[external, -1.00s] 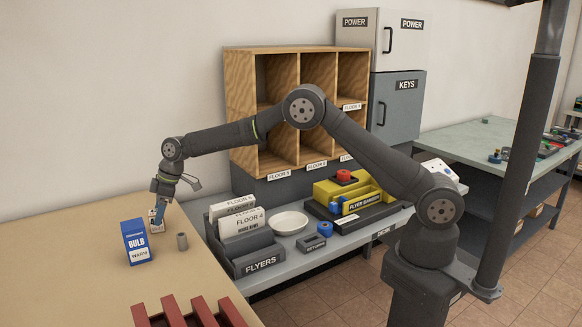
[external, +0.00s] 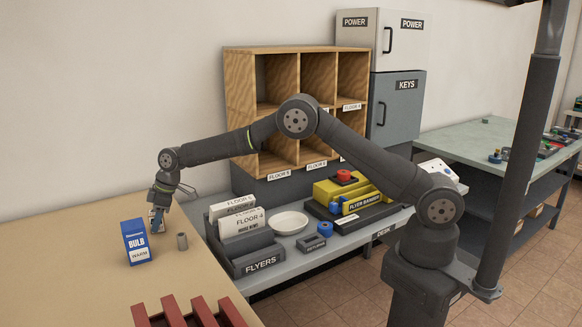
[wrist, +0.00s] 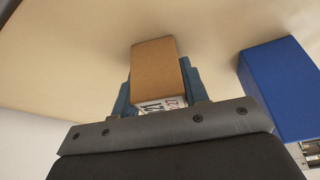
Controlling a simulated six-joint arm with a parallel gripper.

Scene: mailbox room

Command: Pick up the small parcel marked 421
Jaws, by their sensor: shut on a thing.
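The small parcel (wrist: 155,65) is a brown box with a white label. Its printed digits are partly hidden at the gripper's edge, so I cannot read the full number. My gripper (wrist: 158,92) is shut on the parcel, with one blue finger on each side of it. In the external view, my gripper (external: 160,222) points down over the tan table, and only a little of the parcel (external: 152,222) shows. I cannot tell whether the parcel touches the table.
A blue bulb box (external: 136,242) stands close in front of the gripper, and it shows on the right in the wrist view (wrist: 285,90). A red slatted rack (external: 190,315) is at the front. The flyers tray (external: 258,263) lies to the right.

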